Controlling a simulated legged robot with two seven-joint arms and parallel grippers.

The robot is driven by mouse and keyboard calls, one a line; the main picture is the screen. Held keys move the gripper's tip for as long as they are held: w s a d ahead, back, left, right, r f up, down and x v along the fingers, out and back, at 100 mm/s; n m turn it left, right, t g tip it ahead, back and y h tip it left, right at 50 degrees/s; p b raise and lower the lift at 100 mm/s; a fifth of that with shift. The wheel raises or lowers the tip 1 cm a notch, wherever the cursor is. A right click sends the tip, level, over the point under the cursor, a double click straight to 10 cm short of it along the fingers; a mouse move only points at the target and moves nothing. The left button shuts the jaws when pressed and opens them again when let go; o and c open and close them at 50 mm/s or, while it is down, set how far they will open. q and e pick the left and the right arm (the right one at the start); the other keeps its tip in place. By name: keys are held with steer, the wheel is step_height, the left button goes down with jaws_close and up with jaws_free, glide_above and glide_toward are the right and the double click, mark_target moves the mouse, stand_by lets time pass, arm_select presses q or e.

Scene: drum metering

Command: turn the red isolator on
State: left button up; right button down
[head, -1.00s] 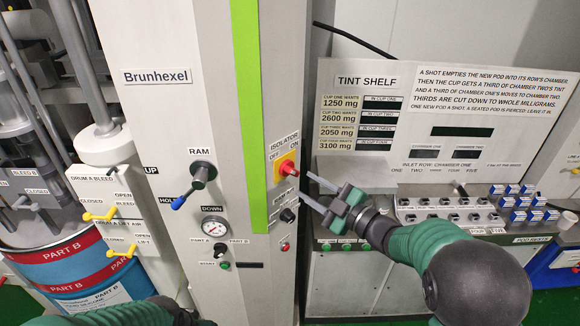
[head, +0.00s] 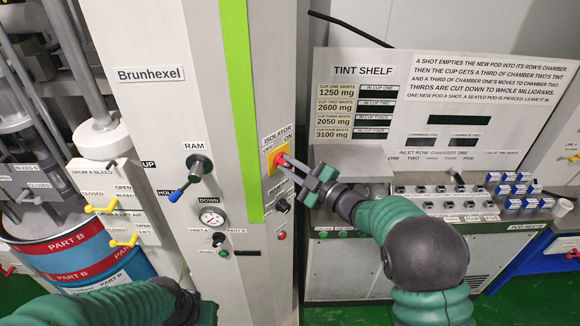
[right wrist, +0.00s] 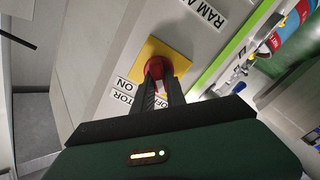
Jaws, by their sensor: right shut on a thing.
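The red isolator knob (head: 281,159) sits on a yellow plate (head: 269,165) on the grey machine column, under the ISOLATOR label with OFF at left and ON at right. My right gripper (head: 288,164) is shut on the knob from the right. In the right wrist view the red knob (right wrist: 156,67) is between the two dark fingers, with the yellow plate (right wrist: 181,63) behind it. A pale mark shows on the knob between the fingers, but its exact setting is hard to tell. My left forearm is low at the left; its gripper is not visible.
Below the isolator are a black knob (head: 283,205) and a red button (head: 282,235). The blue-tipped RAM lever (head: 195,172) and a gauge (head: 212,217) are to the left. The tint shelf (head: 430,120) stands at right, with blue-and-white pods (head: 505,190).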

steer(key=shift+d+f, duration=0.2)
steer(key=shift+f, duration=0.1)
steer(key=shift+a, duration=0.15)
steer(key=shift+f+m, duration=0.1)
steer(key=shift+m, duration=0.3)
steer(key=m, duration=0.2)
steer(key=shift+m, duration=0.3)
steer(key=m, duration=0.2)
steer(key=shift+d+m, duration=0.2)
steer(key=shift+m, duration=0.2)
steer(key=m+p, duration=0.1)
steer(key=m, duration=0.1)
steer(key=shift+m, duration=0.4)
steer(key=m+p, duration=0.1)
steer(key=m, duration=0.3)
steer(key=shift+w+d+p, duration=0.1)
steer(key=shift+p, duration=0.25)
steer(key=shift+f+m+p, duration=0.1)
steer(key=shift+m+p, duration=0.85)
steer(key=shift+m, duration=1.55)
